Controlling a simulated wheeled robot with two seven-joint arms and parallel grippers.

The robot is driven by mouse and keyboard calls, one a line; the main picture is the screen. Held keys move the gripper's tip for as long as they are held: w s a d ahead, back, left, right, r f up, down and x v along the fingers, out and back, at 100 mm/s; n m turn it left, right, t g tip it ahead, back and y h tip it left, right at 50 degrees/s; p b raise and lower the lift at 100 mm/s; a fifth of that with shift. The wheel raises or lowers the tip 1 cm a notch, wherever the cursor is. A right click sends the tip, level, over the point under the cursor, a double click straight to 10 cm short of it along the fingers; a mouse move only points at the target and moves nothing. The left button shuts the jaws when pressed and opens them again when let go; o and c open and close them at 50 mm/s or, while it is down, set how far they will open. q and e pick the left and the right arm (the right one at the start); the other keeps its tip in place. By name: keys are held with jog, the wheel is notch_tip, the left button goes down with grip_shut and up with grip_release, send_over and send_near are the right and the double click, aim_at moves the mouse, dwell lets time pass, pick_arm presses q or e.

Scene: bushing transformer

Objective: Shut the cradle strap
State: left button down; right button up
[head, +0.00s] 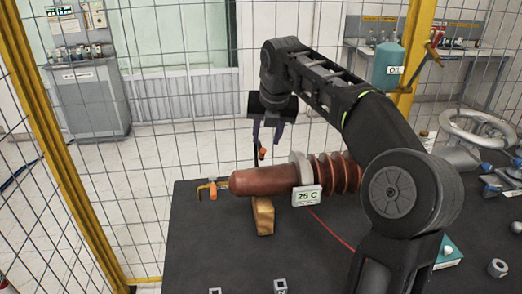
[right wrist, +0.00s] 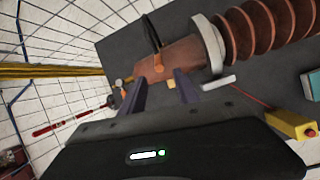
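The brown bushing (head: 262,181) lies on its side on the dark table, resting on a yellow-brown cradle (head: 263,215). The black cradle strap (head: 256,156) stands up behind the bushing, with an orange knob (head: 262,153) near it. In the right wrist view the black strap (right wrist: 151,34) sticks up past the bushing (right wrist: 172,54). My right gripper (head: 267,138) is above the bushing near the strap. Its fingers are apart, with no object held between them; they also show in the right wrist view (right wrist: 160,77). My left gripper is not in view.
A white "25 C" tag (head: 307,198) hangs at the bushing's pale collar. Hex nuts (head: 498,268) and metal parts lie on the table (head: 200,262). A mesh fence (head: 190,120) stands behind.

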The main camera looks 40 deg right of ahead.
aim_at(263, 150)
jog(key=shift+p+x, duration=0.5)
jog(key=shift+x, duration=3.45)
jog(key=shift+c, duration=0.4)
grip_shut()
